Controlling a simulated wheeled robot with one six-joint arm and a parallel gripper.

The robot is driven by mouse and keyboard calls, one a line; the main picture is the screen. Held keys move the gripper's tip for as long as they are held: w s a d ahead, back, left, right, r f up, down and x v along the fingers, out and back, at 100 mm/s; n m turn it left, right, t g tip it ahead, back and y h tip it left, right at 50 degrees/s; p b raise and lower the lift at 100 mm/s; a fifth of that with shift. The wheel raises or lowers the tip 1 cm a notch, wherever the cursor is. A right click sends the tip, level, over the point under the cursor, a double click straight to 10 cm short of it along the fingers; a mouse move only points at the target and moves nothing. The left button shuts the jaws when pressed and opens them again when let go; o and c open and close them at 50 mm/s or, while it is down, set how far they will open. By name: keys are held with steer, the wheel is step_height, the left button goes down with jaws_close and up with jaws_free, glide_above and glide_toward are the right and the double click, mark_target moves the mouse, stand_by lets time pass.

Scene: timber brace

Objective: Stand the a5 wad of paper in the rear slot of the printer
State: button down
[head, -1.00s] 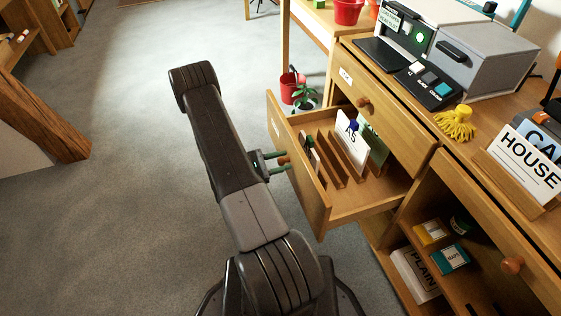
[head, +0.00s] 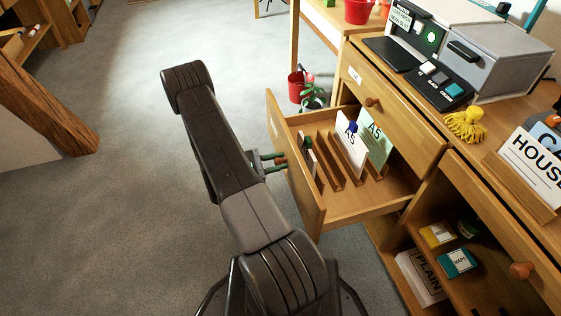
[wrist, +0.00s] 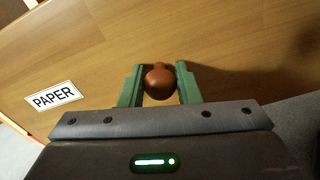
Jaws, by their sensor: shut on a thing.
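My gripper (wrist: 160,88) is shut on the round brown knob (wrist: 159,82) of the drawer marked PAPER (wrist: 54,95). In the head view, its green fingers (head: 274,162) are at the drawer's front (head: 295,170). The drawer is pulled out, with wooden dividers inside. A white wad marked A5 (head: 349,152) with a blue piece on top stands in it. Behind it stands a pale green wad marked A5 (head: 378,148). The grey printer (head: 510,62), with a dark front panel, is on the cabinet top; its rear slot cannot be made out.
A yellow tasselled thing (head: 465,124) and a HOUSE sign (head: 535,160) stand on the cabinet top. An open shelf below holds small boxes (head: 459,261) and PLAIN paper (head: 420,275). A red pot (head: 297,86) and plant are behind the drawer.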

steer(key=c, duration=1.1)
jaws_free()
steer(key=p+v, duration=0.2)
steer(key=v, duration=1.1)
steer(key=shift+a, duration=0.35)
steer(key=shift+s, duration=0.1)
steer(key=b+x, duration=0.2)
steer(key=x, duration=1.2)
steer(key=shift+a, duration=0.1)
